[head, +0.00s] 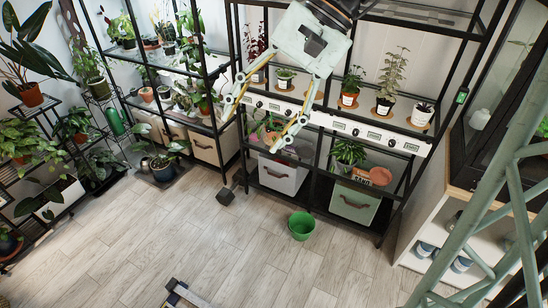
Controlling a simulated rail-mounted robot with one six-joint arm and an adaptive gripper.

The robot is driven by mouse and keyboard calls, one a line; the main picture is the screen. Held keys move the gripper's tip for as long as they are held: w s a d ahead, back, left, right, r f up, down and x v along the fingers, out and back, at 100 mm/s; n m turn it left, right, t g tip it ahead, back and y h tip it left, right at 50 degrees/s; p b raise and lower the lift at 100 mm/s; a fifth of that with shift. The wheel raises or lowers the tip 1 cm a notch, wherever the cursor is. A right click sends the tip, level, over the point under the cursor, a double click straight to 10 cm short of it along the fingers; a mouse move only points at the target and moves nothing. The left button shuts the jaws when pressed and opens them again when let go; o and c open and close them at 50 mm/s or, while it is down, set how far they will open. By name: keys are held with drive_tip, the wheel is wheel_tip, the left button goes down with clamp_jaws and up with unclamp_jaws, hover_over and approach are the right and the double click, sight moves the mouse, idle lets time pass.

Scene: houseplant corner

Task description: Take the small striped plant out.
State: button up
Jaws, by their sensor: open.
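A row of small potted plants stands on the middle shelf (345,124) of the black rack, each pot on an orange saucer. A low green plant (285,78) in a white-labelled pot is near the left of the row. A small dark plant (424,107) is at the right end. Stripes are too small to tell, so I cannot say which is the striped one. My gripper (253,131) is open, with fingers spread and pointing down in front of the rack's left part. It seems empty. Its right finger passes beside the low green plant in the picture.
Taller plants (390,76) and a leafy plant (353,81) share the shelf. Below are a pothos (348,152), a grey bin (282,178) and a green bin (354,204). Black posts divide the rack. A green bucket (301,225) stands on the otherwise mostly clear wooden floor (200,240).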

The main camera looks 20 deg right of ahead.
drive_tip(key=w+d+f+m+t+y+b, duration=0.1)
drive_tip(key=w+d+f+m+t+y, duration=0.15)
drive_tip(key=w+d+f, duration=0.5)
drive_tip(key=w+d+f+m+t+y, duration=0.15)
drive_tip(key=w+f+m, duration=0.25)
drive_tip(key=w, duration=0.6)
drive_tip(key=w+d+f+m+t+y+b, duration=0.1)
drive_tip(key=w+d+f+m, duration=0.3)
drive_tip(key=w, duration=0.5)
drive_tip(key=w+d+f+m+t, duration=0.35)
drive_tip(key=w+d+f, duration=0.35)
drive_tip(key=d+f, duration=0.4)
drive_tip(key=m+t+h+b, duration=0.2)
drive_tip(key=m+t+h, duration=0.7)
drive_tip(key=m+h, duration=0.5)
approach(351, 160)
drive_tip(key=shift+d+r+m+y, duration=0.15)
drive_tip(key=shift+d+m+y, duration=0.1)
drive_tip(key=shift+m+y, duration=0.4)
drive_tip(key=shift+w+d+b, duration=0.15)
drive_tip(key=shift+w+b, duration=0.25)
drive_tip(key=shift+w, duration=1.75)
drive_tip(key=shift+w+d+b, duration=0.1)
drive_tip(key=shift+w+b, duration=0.25)
drive_tip(key=shift+w, duration=1.8)
